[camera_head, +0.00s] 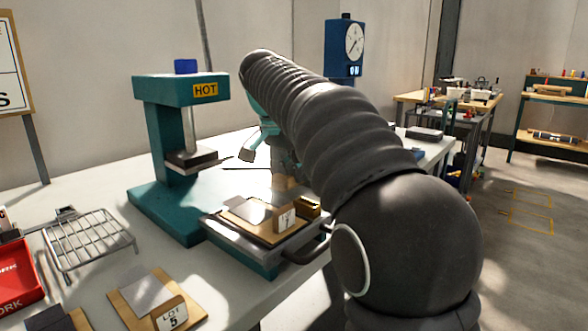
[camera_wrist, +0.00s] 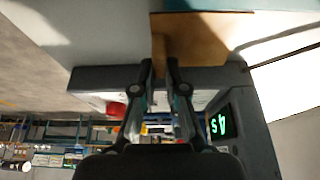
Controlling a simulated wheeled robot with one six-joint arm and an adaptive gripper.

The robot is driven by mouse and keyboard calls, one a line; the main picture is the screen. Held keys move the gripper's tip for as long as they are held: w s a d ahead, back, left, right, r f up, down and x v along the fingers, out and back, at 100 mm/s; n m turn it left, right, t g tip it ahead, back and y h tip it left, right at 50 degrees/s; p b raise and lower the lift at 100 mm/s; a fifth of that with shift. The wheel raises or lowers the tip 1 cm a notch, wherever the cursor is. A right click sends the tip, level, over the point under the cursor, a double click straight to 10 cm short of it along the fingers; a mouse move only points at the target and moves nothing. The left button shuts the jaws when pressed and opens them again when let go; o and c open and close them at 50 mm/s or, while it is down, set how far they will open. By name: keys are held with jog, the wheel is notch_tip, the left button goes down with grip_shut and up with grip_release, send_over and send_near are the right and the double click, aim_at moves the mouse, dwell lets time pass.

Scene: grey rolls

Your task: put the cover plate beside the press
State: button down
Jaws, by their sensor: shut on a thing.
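The teal press (camera_head: 175,125) with a HOT sign stands on the table, its upper plate raised above its base. My gripper (camera_wrist: 158,68) is shut on a narrow brown upright piece in the wrist view. A flat brown board, which looks like the cover plate (camera_wrist: 212,40), spreads beside that piece. In the head view my arm hides most of the gripper.
A tray with a black handle (camera_head: 212,226) in front of the press holds a board marked 7 (camera_head: 288,219). A wire rack (camera_head: 88,244), a red bin (camera_head: 18,276) and a board marked 5 (camera_head: 172,315) lie at the left front. A blue dial device (camera_head: 344,50) stands behind.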

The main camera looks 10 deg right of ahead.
jog(key=c, duration=1.2)
grip_release()
jog(key=p+v, duration=0.4)
jog(key=v, duration=0.9)
jog(key=shift+w+d+r, duration=0.1)
jog(key=shift+d+r, duration=0.05)
